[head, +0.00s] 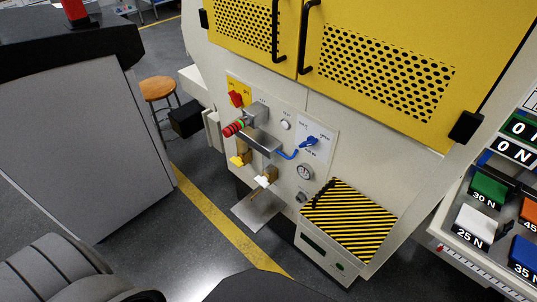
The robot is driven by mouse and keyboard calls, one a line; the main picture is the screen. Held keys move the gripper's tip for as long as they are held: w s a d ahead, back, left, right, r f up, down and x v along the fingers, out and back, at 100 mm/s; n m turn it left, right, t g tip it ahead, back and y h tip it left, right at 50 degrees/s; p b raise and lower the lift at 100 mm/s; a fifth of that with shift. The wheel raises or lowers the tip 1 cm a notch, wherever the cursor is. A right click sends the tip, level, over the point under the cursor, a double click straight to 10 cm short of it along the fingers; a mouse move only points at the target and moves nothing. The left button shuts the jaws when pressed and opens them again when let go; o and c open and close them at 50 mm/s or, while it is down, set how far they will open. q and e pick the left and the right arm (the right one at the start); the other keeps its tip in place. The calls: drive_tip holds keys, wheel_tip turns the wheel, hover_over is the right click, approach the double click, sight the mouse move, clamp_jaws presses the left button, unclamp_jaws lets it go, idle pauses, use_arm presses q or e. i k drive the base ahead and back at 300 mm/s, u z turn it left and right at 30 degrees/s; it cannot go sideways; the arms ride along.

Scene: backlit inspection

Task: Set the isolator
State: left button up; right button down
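A control panel (318,160) is on the cream machine front. At its upper left a red rotary knob (236,98) sits on a yellow plate; it looks like the isolator, but its label and setting are too small to read. A grey block (258,113) and a red and green banded cylinder (233,128) stick out just below it. To the right is a blue lever (310,141) on a white plate with small lettering. Neither of my grippers is in view, and nothing is seen touching the panel.
Yellow perforated doors (380,75) with black handles are above the panel. A striped black and yellow cover (350,222) juts out at lower right, beside a rack of labelled blocks (490,187). A grey cabinet (75,150) stands left, with floor between.

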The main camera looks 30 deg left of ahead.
sight(236, 98)
drive_tip(key=k, duration=0.5)
drive_tip(key=u, duration=1.8)
drive_tip(key=i, duration=1.15)
drive_tip(key=z, duration=1.15)
